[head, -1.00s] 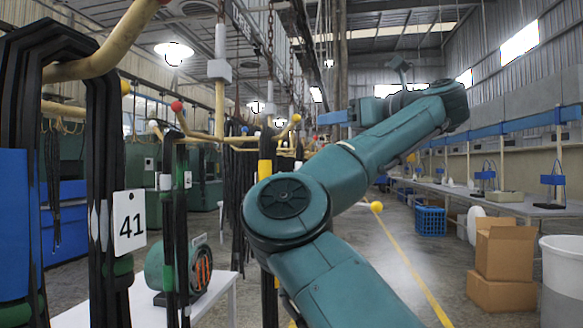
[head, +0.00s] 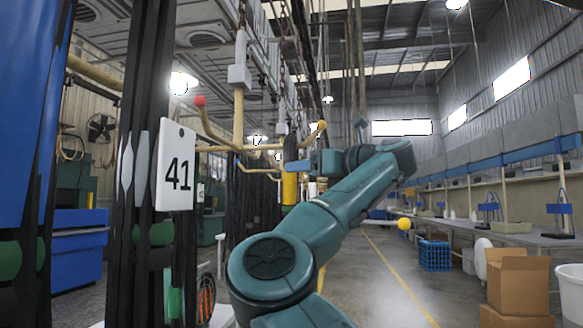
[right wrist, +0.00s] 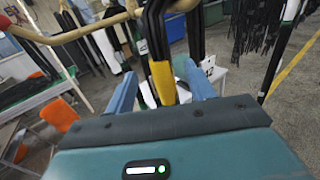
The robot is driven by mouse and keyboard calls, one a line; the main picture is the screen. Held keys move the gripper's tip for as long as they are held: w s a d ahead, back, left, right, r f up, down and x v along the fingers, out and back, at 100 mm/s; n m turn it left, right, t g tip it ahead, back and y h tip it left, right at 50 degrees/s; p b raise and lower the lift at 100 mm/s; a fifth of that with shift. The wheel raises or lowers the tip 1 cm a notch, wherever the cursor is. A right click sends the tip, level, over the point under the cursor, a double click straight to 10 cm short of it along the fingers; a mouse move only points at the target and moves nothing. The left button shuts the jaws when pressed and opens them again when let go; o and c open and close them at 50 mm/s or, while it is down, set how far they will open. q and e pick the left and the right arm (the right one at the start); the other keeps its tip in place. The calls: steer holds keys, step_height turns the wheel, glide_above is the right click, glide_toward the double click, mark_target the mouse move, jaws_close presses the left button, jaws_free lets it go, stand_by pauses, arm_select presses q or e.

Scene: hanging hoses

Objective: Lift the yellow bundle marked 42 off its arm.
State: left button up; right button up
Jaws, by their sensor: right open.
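The yellow bundle (head: 290,172) hangs in the middle of the head view, black hoses with a yellow band, below a cream rack arm. The right wrist view shows its yellow band (right wrist: 162,82) in the gap between my fingers. My left gripper is not in view.
A black bundle with a white 41 tag (head: 176,168) hangs close at the left. Cream rack arms with a red ball (head: 199,100) and a yellow ball (head: 322,125) stick out nearby. Cardboard boxes (head: 520,282) stand at right; the floor aisle is clear.

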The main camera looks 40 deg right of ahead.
mark_target(292, 174)
steer(key=shift+w+a+p, duration=0.15)
steer(key=shift+w+p, duration=0.05)
steer(key=shift+w, duration=1.1)
steer(key=shift+w+a+p, duration=0.1)
steer(key=shift+w+p, duration=0.1)
steer(key=shift+w, duration=1.1)
steer(key=shift+c, duration=0.3)
jaws_close()
steer(key=c, duration=0.5)
jaws_free()
steer(key=shift+c, duration=0.2)
jaws_close()
